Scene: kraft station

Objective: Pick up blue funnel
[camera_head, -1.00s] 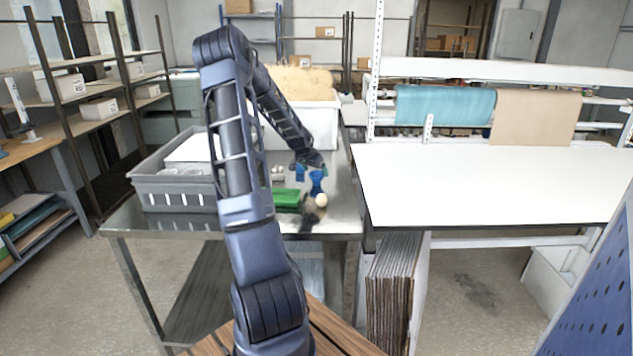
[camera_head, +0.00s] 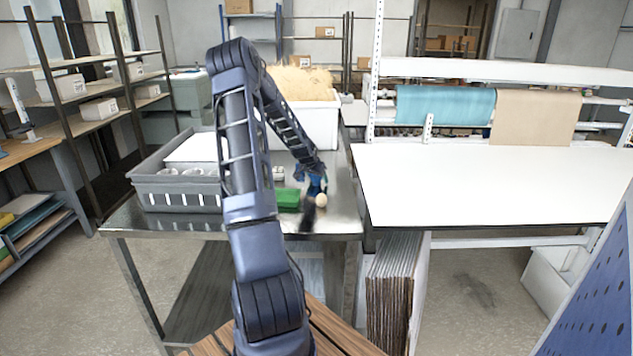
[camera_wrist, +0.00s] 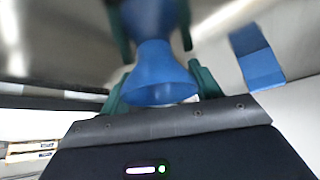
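The blue funnel (camera_head: 317,184) stands on the shiny metal table, with my gripper (camera_head: 314,173) down around it. In the wrist view the funnel (camera_wrist: 158,78) has its wide rim toward me and its narrow end away, with its blurred reflection in the metal beyond. The two teal fingers of my gripper (camera_wrist: 162,82) are spread apart, one on each side of the funnel. I cannot tell whether they touch it.
A green block (camera_head: 288,198) and a pale round ball (camera_head: 321,200) lie close by. A blue block (camera_wrist: 257,57) is right of the funnel in the wrist view. A grey crate (camera_head: 178,190) stands left, a white bin (camera_head: 318,125) behind. The white table (camera_head: 480,185) is bare.

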